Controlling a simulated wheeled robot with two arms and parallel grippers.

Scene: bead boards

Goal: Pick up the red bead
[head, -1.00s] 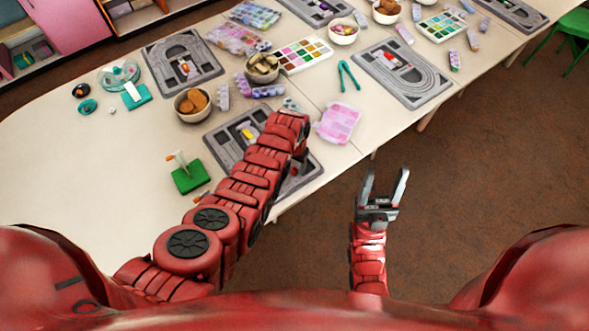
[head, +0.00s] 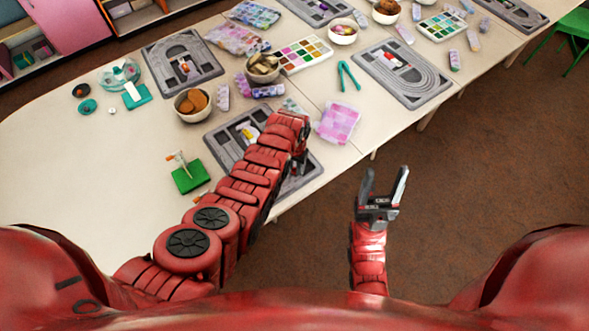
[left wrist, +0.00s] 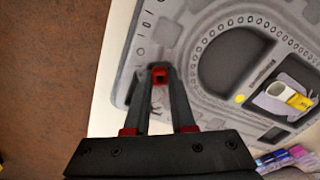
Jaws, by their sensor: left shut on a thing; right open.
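The red bead (left wrist: 159,76) is a small dark-red piece held between the fingertips of my left gripper (left wrist: 158,78) in the left wrist view. That gripper is shut on it, over the near edge of a grey bead board (left wrist: 152,40). In the head view the same board (head: 213,140) lies partly under my left arm, which hides the bead and the fingertips. My right gripper (head: 382,188) is open and empty over the floor, off the table's front edge.
A yellow and white item (left wrist: 290,97) lies in the board's recess. A pink bead box (head: 338,121) is right of my left gripper. A green block (head: 190,177) stands left of the arm. Bowls (head: 191,108) and other boards (head: 181,63) stand further back.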

